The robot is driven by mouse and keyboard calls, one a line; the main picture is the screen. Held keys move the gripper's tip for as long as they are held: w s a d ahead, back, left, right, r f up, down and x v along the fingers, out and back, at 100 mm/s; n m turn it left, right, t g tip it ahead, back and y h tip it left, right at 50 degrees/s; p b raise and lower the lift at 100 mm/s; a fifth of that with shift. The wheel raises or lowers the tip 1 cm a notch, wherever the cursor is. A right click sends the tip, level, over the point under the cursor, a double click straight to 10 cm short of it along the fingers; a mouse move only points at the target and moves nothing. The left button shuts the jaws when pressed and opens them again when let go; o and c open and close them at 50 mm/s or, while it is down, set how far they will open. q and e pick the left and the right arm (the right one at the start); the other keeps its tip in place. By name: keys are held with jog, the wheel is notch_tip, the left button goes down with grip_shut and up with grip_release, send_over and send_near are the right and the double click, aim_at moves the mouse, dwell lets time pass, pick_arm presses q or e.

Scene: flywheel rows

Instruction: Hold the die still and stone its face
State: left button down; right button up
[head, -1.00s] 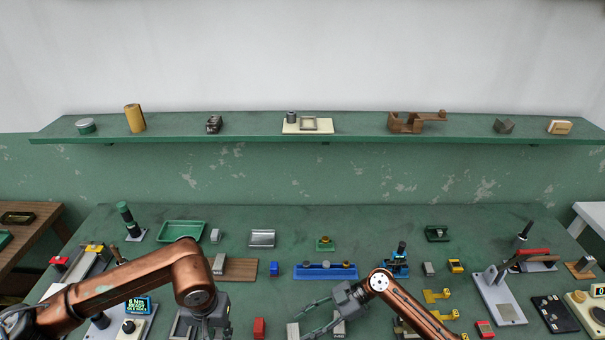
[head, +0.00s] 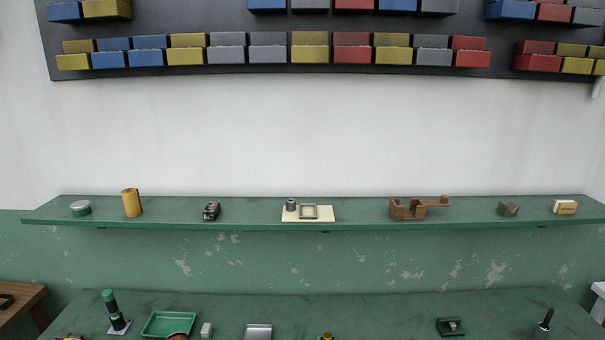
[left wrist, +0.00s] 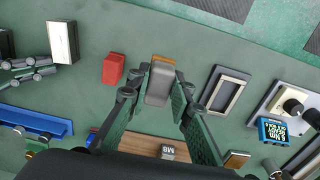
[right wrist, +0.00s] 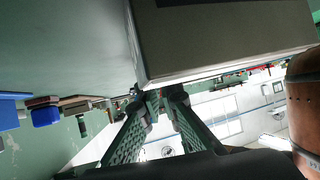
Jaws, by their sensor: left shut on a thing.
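In the left wrist view my left gripper (left wrist: 155,85) is shut on a grey block (left wrist: 159,84) with rounded edges. An orange-brown strip (left wrist: 163,60) shows at its far end. I cannot tell whether this is the die or the stone. In the right wrist view my right gripper (right wrist: 160,100) points past a large, pale-edged block (right wrist: 230,40) close to the camera. The block hides the area by the fingertips, so I cannot tell whether they hold anything. Neither gripper shows in the head view.
In the left wrist view a red block (left wrist: 113,68), a white block (left wrist: 62,42), a grey frame (left wrist: 224,90) and a blue display (left wrist: 272,131) stand around the left gripper. A shelf (head: 360,213) with small parts runs above the bench. Coloured bins (head: 310,54) hang higher.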

jog(key=shift+w, duration=0.2)
grip_shut()
jog(key=shift+o, duration=0.9)
grip_release()
jog(key=shift+s+r, duration=0.3)
jog(key=shift+s, duration=0.35)
jog(key=o, duration=0.5)
jog(key=shift+w+f, duration=0.3)
jog(key=shift+w, duration=0.15)
jog(key=shift+c, duration=0.2)
jog(key=o, duration=0.3)
jog(key=shift+s+r, duration=0.15)
jog(key=shift+s, duration=0.05)
jog(key=o, duration=0.6)
jog(key=shift+o, duration=0.2)
jog(key=shift+c, duration=0.5)
